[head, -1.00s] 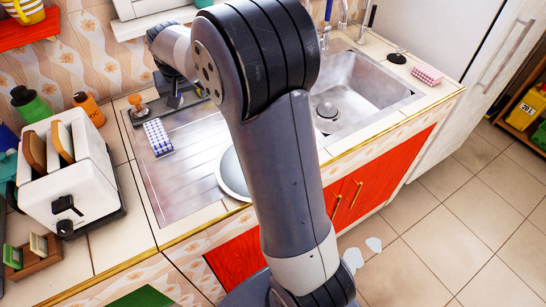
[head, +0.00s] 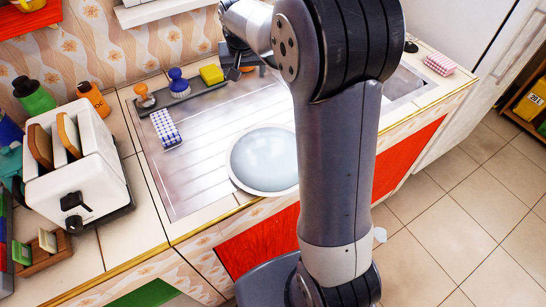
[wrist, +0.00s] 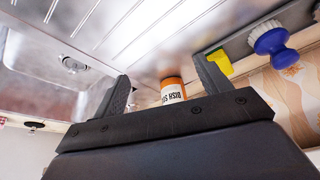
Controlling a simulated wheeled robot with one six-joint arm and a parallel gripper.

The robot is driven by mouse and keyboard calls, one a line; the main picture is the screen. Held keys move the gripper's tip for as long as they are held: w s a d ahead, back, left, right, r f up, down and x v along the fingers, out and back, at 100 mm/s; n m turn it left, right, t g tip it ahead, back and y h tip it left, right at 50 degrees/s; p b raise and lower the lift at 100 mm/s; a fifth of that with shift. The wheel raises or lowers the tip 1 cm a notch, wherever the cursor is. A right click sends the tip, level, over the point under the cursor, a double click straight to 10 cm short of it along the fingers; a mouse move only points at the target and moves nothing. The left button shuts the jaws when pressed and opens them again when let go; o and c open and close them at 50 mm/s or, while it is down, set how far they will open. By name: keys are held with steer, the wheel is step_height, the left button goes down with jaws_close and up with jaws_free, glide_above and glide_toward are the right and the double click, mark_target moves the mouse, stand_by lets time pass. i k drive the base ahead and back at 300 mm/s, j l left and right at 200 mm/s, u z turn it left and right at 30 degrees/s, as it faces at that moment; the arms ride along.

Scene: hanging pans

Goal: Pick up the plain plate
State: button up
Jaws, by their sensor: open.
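The plain plate (head: 264,160), round and pale blue-white, lies on the ribbed metal drainboard (head: 195,190) near the counter's front edge in the head view. My arm hides part of its right side. My gripper (wrist: 166,88) is open and empty, its two dark fingers apart in the wrist view. In the head view only a small part of it shows, behind the plate near the back of the drainboard and apart from the plate. The plate is not visible in the wrist view.
An orange dish soap bottle (wrist: 173,89) shows beyond my fingers. A blue brush (head: 179,84), a yellow sponge (head: 211,74) and an orange-knobbed brush (head: 144,97) stand along the back. A checked sponge (head: 165,129) lies left of the plate. The toaster (head: 80,180) stands further left.

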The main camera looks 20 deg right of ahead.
mark_target(261, 159)
steer(key=k, duration=1)
